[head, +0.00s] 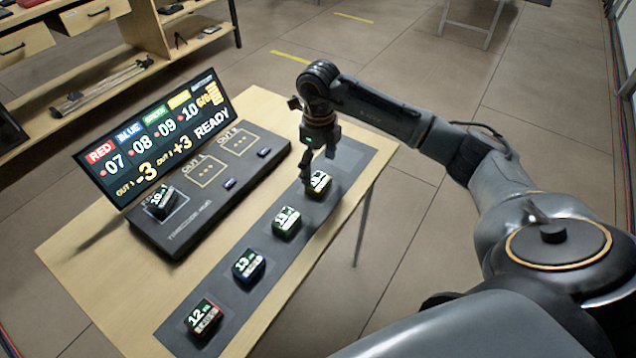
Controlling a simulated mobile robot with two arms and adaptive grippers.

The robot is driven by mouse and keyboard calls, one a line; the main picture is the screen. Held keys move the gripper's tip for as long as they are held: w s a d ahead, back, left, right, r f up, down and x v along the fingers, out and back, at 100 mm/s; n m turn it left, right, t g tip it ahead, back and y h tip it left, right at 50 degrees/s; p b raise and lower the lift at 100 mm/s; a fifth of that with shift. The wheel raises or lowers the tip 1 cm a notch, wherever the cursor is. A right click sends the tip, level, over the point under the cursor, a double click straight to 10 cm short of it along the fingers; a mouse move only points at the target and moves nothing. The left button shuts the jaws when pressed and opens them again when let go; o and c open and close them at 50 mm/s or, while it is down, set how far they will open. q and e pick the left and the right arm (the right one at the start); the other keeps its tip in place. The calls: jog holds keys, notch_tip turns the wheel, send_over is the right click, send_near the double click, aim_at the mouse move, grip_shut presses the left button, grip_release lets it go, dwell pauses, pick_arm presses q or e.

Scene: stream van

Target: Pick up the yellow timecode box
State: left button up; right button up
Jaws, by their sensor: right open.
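The yellow timecode box (319,183) is a small dark box with a yellow lower edge. It sits at the far end of a row of boxes on the grey mat (350,160). My right gripper (318,168) points down right over the yellow box, its fingers open and overlapping the box's upper part in the head view. I cannot tell whether the fingers touch it. My left gripper is not in view.
A green box (287,221), a blue box (248,265) and a red box (203,317) lie along the mat. Left of them stands a dark console with a lit display (155,135) and another box (161,201) on it. Shelves stand behind.

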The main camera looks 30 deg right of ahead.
aim_at(318, 181)
notch_tip(318, 181, down, 2)
jog(key=shift+s+a+f+p, duration=0.1)
jog(key=shift+s+p, duration=0.05)
jog(key=shift+p, duration=0.25)
notch_tip(318, 181, down, 2)
jog(key=shift+f, duration=0.4)
jog(key=shift+c, duration=0.6)
jog(key=c, duration=1.1)
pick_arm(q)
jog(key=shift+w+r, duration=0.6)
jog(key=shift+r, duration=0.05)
pick_arm(e)
jog(key=shift+c, duration=0.5)
jog(key=shift+r, duration=0.1)
